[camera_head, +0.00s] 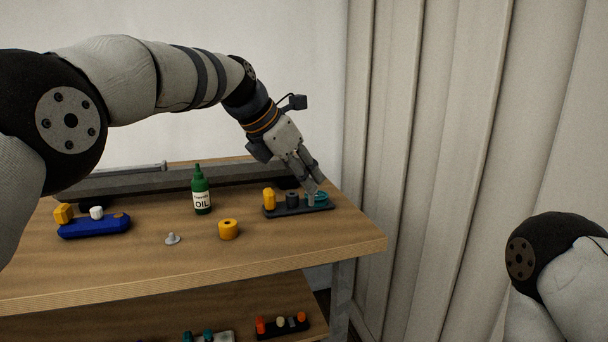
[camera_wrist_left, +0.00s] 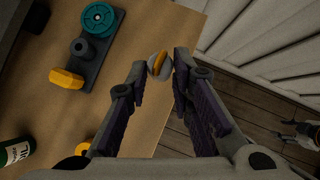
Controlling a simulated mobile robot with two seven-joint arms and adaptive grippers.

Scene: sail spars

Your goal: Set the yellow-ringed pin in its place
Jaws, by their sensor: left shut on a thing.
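My left gripper (camera_head: 314,190) is shut on a grey pin with a yellow band across its end, the yellow-ringed pin (camera_wrist_left: 159,66), held between the fingertips. In the head view the grey pin (camera_head: 311,200) shows below the fingertips, in front of the teal ring. A dark holder (camera_head: 282,212) stands on the table, carrying a yellow piece (camera_head: 269,198), a dark grey cylinder (camera_head: 292,199) and a teal ring (camera_wrist_left: 97,18). In the left wrist view the pin is beside the holder, apart from it. A grey and black part at that view's right edge may be my right gripper (camera_wrist_left: 301,134); its fingers are unclear.
A green oil bottle (camera_head: 201,190), a yellow ring (camera_head: 228,229) and a small grey flanged piece (camera_head: 172,239) stand on the table. A blue holder (camera_head: 94,227) with yellow and white pieces is at left. A long grey rail (camera_head: 130,183) lies behind. A lower shelf holds more holders.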

